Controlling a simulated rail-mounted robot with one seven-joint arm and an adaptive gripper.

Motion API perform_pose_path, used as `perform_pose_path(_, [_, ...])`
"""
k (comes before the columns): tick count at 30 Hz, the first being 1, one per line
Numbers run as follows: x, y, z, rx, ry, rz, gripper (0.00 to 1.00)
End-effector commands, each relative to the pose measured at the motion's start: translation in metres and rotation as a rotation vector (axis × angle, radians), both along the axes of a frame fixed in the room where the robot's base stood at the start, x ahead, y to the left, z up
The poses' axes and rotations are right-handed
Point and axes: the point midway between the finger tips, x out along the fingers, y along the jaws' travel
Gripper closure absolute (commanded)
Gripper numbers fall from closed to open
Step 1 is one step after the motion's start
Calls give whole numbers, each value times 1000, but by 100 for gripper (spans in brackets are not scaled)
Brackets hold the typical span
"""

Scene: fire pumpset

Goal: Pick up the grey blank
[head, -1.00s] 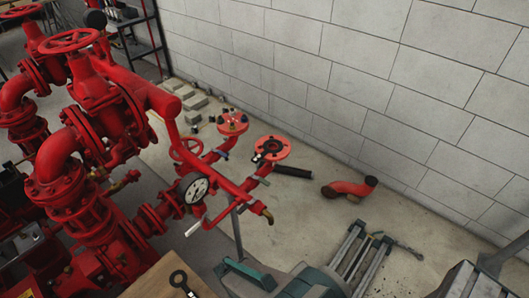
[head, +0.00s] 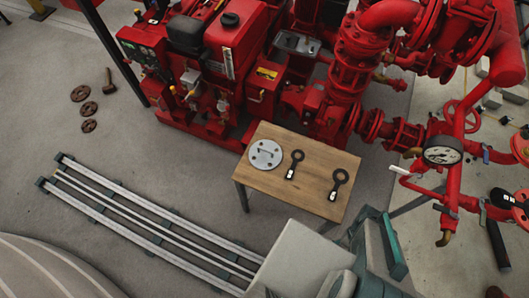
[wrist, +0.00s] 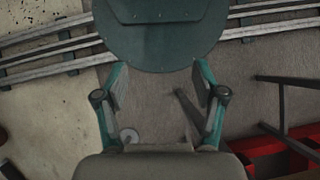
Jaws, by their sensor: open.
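The grey blank (head: 265,154) is a round light-grey disc with a bar handle and a few holes. It lies flat at the left end of the wooden table (head: 315,205) in the head view, with nothing on top of it. My gripper (wrist: 160,88) shows in the wrist view with its two fingers wide apart and nothing between them. A small pale round shape by the left finger in the wrist view is too small to identify.
Two black ring-ended tools (head: 294,165) (head: 338,185) lie on the table right of the blank. The red pumpset (head: 215,70) stands close behind the table. Red pipework with a gauge (head: 444,155) is at right.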

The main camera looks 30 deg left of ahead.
Motion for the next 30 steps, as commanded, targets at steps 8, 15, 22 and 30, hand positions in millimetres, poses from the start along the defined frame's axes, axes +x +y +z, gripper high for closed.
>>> perform_pose_path(8, [0, 0, 0, 0, 0, 0, 30])
perform_pose_path(15, [0, 0, 0, 0, 0, 0, 62])
perform_pose_path(22, [0, 0, 0, 0, 0, 0, 77])
perform_pose_path(30, [0, 0, 0, 0, 0, 0, 77])
